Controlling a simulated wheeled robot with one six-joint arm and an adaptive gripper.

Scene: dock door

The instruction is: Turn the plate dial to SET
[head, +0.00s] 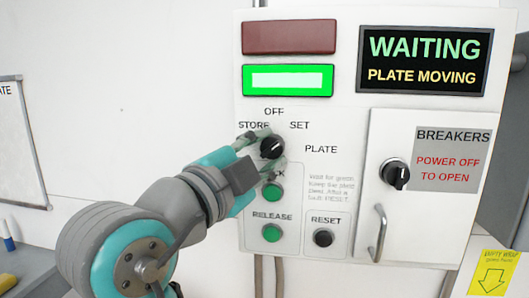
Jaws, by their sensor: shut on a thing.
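The plate dial (272,146) is a black round knob on the white control panel. The labels STORE, OFF, SET and PLATE run around it from upper left to right. My gripper (266,150) comes from the lower left and is shut on the dial, one finger above it and one below. A small pale mark shows on the knob, but I cannot tell which label it points at. The screen (425,60) reads WAITING, PLATE MOVING. The green lamp (288,80) is lit; the red lamp (289,37) above it is dark.
Below the dial are a green button (272,193) with its label partly hidden, a green RELEASE button (272,233) and a black RESET button (323,238). To the right, the breaker door (425,220) has a black knob (396,174) and a handle (379,232).

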